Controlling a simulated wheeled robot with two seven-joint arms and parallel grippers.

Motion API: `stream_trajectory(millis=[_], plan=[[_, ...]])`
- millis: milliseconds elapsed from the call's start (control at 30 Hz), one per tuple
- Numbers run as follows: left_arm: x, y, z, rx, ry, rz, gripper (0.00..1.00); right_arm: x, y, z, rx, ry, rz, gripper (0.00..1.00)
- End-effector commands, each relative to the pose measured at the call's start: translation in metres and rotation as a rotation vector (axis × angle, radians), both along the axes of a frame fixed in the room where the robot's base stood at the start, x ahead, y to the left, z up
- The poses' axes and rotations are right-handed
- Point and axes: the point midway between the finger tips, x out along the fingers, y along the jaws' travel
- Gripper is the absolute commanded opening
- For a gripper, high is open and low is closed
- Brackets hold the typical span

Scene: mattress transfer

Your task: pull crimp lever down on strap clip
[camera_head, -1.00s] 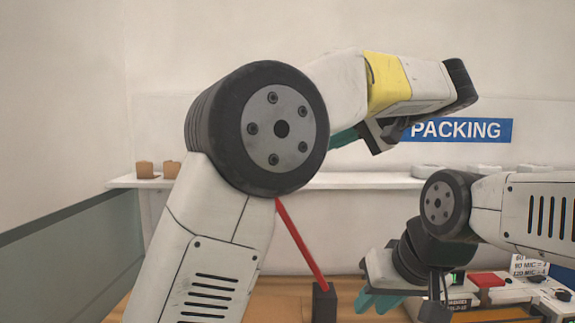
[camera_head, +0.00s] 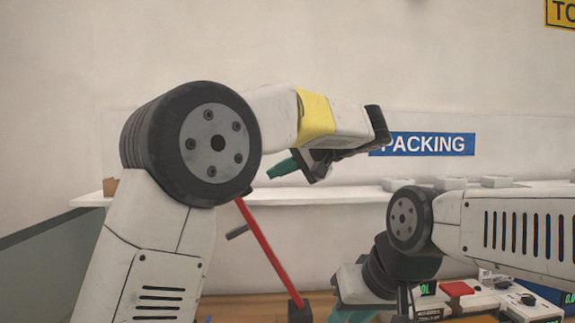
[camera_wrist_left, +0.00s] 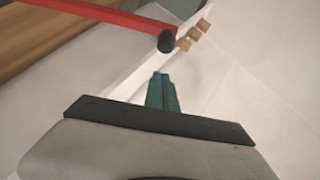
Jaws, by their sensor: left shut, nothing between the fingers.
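The red crimp lever (camera_head: 268,252) slants up to the left from a dark block (camera_head: 300,312) at the bottom edge, with its top behind my left arm. A dark grip (camera_head: 238,232) sticks out near its upper part. In the left wrist view the red bar (camera_wrist_left: 100,14) ends in a black knob (camera_wrist_left: 166,41). My left gripper (camera_head: 283,168) is shut and empty, above the lever. Its teal fingers (camera_wrist_left: 162,92) point toward the knob, apart from it in that picture. My right gripper (camera_head: 350,315) is at the bottom edge, partly cut off. The strap itself cannot be made out.
A white shelf (camera_head: 290,197) runs along the back wall, below a blue PACKING sign (camera_head: 428,144). A bench (camera_head: 232,307) lies below. Boxes with displays and a red button (camera_head: 457,288) stand at the lower right. Small brown blocks (camera_wrist_left: 193,37) show in the left wrist view.

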Motion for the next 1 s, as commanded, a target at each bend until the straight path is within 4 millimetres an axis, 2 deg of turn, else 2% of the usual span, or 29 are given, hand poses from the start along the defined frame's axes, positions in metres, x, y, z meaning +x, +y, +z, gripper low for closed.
stream_trajectory(millis=[33, 100, 300, 833, 1000], plan=[[0.006, 0.008, -0.004, 0.001, 0.001, 0.003, 0.00, 0.000, 0.000, 0.000, 0.000, 0.000, 0.000, 0.24], [0.003, 0.018, -0.009, 0.001, 0.001, 0.000, 0.00, 0.000, 0.000, 0.000, 0.000, 0.000, 0.000, 0.24], [0.001, 0.034, -0.020, 0.001, 0.000, -0.002, 0.00, 0.000, 0.000, 0.000, 0.000, 0.000, 0.000, 0.24], [0.001, 0.040, -0.023, -0.006, -0.001, -0.001, 0.00, 0.000, 0.000, 0.000, 0.000, 0.000, 0.000, 0.24], [0.006, 0.050, -0.027, -0.043, 0.000, 0.002, 0.00, 0.000, 0.000, 0.000, 0.000, 0.000, 0.000, 0.24]])
